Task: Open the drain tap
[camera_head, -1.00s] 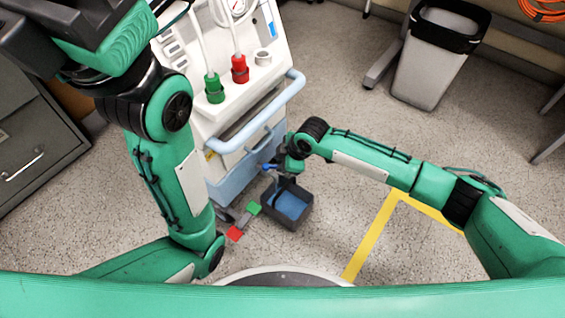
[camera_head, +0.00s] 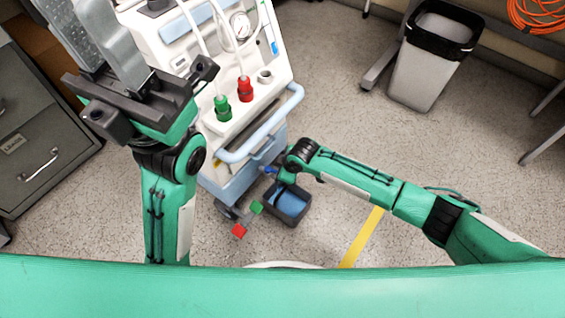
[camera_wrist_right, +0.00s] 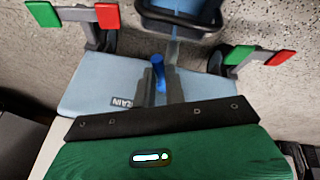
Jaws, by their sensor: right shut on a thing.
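The drain tap has a blue handle (camera_wrist_right: 158,72) on the pale blue base of the machine (camera_wrist_right: 85,82), beside a partly covered label ending in "RAIN". My right gripper (camera_wrist_right: 159,86) is shut on this handle, one finger on each side. In the head view, the right gripper (camera_head: 277,173) is at the low right side of the machine, and its fingers are mostly hidden. A dark container with blue inside (camera_head: 290,203) sits on the floor below the tap. My left gripper (camera_head: 98,38) is raised at the upper left, away from the tap; its finger gap is unclear.
Red and green pedals (camera_head: 239,231) stick out at the machine's foot. A light blue handle bar (camera_head: 262,128) and green and red capped hoses are above the tap. A grey cabinet (camera_head: 40,130) stands left, a bin (camera_head: 430,65) at back right.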

